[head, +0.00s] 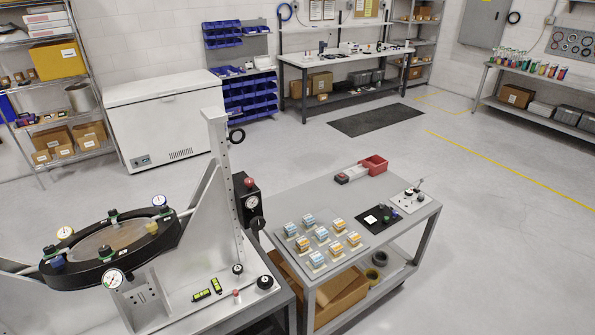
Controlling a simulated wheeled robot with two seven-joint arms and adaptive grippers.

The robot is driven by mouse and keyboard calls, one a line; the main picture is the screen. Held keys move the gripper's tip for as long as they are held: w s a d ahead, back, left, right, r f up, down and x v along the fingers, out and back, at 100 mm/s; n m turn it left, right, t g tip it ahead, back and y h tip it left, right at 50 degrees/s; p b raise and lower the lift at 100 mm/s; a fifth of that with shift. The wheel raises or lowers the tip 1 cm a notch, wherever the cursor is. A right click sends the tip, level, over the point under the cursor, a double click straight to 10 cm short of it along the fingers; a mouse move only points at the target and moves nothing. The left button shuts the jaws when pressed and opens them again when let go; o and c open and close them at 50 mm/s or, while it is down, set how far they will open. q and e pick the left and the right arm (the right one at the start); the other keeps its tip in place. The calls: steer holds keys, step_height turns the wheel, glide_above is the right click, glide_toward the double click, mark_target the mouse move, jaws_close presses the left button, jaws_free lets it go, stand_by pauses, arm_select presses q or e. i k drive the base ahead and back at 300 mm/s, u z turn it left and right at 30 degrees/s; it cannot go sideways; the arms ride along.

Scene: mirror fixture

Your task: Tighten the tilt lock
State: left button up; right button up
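The mirror fixture stands at the lower left in the head view. Its black ring (112,243) holds a round mirror (110,238), with several dial gauges and coloured knobs around the rim. A grey upright post (222,180) with a row of holes rises beside it. A black box (247,207) with a red knob (248,182) and a dial is on the post's right side. Two black knobs, one left (237,269) and one right (265,283), are on the base plate. I cannot tell which part is the tilt lock. Neither gripper shows.
The floor behind the cart is open.

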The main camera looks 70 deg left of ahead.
mark_target(248, 182)
steer(key=i, duration=0.5)
steer(key=u, duration=2.75)
